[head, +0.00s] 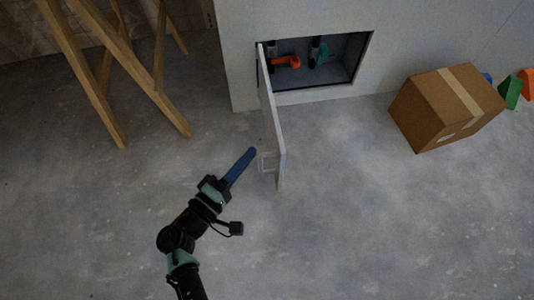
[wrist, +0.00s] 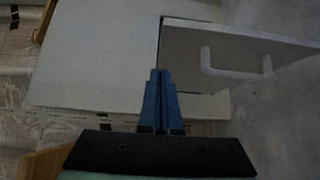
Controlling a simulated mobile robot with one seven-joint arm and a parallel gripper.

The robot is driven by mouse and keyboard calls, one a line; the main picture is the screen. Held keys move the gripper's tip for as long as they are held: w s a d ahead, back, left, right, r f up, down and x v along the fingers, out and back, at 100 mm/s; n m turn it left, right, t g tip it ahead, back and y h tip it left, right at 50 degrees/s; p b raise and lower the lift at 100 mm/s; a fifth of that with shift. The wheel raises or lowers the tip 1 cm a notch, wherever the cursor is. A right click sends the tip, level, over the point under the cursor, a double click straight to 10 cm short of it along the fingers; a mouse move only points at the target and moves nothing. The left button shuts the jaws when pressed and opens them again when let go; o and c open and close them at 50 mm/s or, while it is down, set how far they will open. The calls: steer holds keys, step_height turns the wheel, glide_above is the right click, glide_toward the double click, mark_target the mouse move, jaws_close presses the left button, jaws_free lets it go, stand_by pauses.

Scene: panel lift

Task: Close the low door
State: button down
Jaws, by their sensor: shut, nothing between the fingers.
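The low door (head: 270,115) is a pale panel standing wide open, hinged at the left side of a low wall opening (head: 342,70). Its light bracket handle (head: 266,162) is on the left-facing side near the free edge. In the wrist view the door (wrist: 240,42) reaches to the right, with its handle (wrist: 236,66) facing me. My gripper (head: 250,153) has blue fingers, shut and empty. In the head view it is left of the door near the handle, with a small gap. In the wrist view the fingertips (wrist: 160,74) are left of the handle.
Inside the opening are an orange valve handle (head: 287,61) and a teal one (head: 322,54). A cardboard box (head: 446,107) lies on the floor at right, beside green (head: 509,92) and orange (head: 527,84) pieces. Wooden trestle legs (head: 125,62) stand at upper left. Floor between door and box is clear.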

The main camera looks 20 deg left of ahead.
mark_target(278, 140)
steer(key=w+d+b, duration=0.1)
steer(key=w+d, duration=0.1)
steer(key=shift+w+d, duration=0.7)
steer(key=shift+d, duration=0.1)
